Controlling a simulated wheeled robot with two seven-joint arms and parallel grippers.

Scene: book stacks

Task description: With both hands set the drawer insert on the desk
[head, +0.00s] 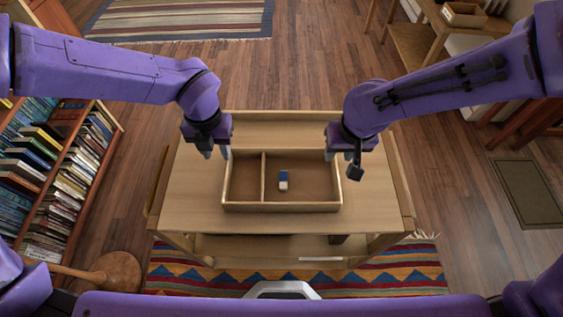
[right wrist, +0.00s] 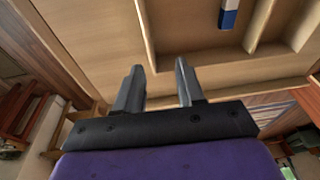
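The drawer insert (head: 282,207) is a shallow wooden tray with one divider and two compartments. It appears to rest flat on the light wooden desk (head: 190,195). A small blue and white block (head: 283,181) lies in its larger right compartment; it also shows in the right wrist view (right wrist: 228,14). My left gripper (head: 217,154) is at the insert's left wall, its fingers apart. My right gripper (head: 343,163) is at the right wall. Exact left contact is unclear.
Bare desktop lies left, right and in front of the insert. A raised ledge (head: 275,116) runs along the desk's back.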

